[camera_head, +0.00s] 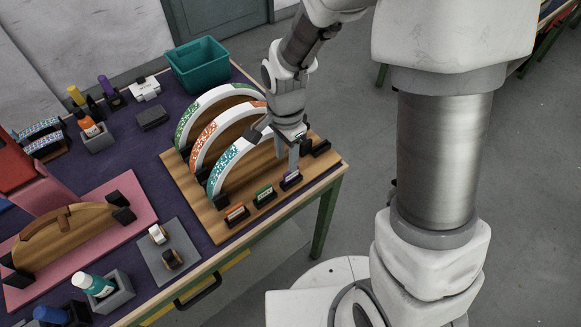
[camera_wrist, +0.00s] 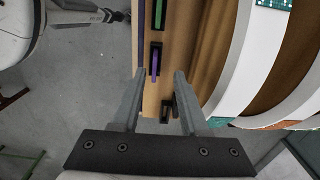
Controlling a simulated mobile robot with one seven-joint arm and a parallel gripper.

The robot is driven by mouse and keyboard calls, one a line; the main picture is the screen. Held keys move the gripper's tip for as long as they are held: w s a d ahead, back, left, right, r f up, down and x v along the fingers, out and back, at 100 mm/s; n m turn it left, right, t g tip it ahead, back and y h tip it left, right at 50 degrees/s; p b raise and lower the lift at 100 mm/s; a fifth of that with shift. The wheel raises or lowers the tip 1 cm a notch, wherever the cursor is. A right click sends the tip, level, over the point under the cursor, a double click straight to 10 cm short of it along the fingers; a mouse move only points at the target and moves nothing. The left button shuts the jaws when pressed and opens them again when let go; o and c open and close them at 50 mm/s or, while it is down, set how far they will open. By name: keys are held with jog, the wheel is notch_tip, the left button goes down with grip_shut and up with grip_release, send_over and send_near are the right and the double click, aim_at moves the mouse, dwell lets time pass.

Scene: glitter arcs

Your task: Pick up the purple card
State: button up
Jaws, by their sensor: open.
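The purple card (camera_head: 291,177) stands in a small black holder at the front right of the wooden board (camera_head: 208,214). In the wrist view the purple card (camera_wrist: 155,64) shows edge-on as a thin purple strip in its holder. My gripper (camera_head: 288,163) points down just above and behind the card in the head view. In the wrist view my gripper (camera_wrist: 160,73) is open and empty, and the card lies between its fingertip lines, a little beyond the tips. I cannot tell the exact height gap.
A green card (camera_head: 264,195) and an orange card (camera_head: 236,212) stand in holders along the same board edge. Three glittery white arches, the teal one (camera_head: 222,172) nearest, rise beside my gripper. A black holder (camera_head: 320,149) sits at the board's right end. The table edge is close.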

aim_at(291, 177)
jog(key=shift+s+d+f+b, duration=0.15)
jog(key=shift+d+f, duration=0.1)
jog(key=shift+f, duration=1.3)
jog(key=shift+w+d+f+b, duration=0.15)
jog(key=shift+d+f, duration=0.1)
jog(key=shift+f, duration=1.25)
jog(key=shift+s, duration=0.1)
grip_shut()
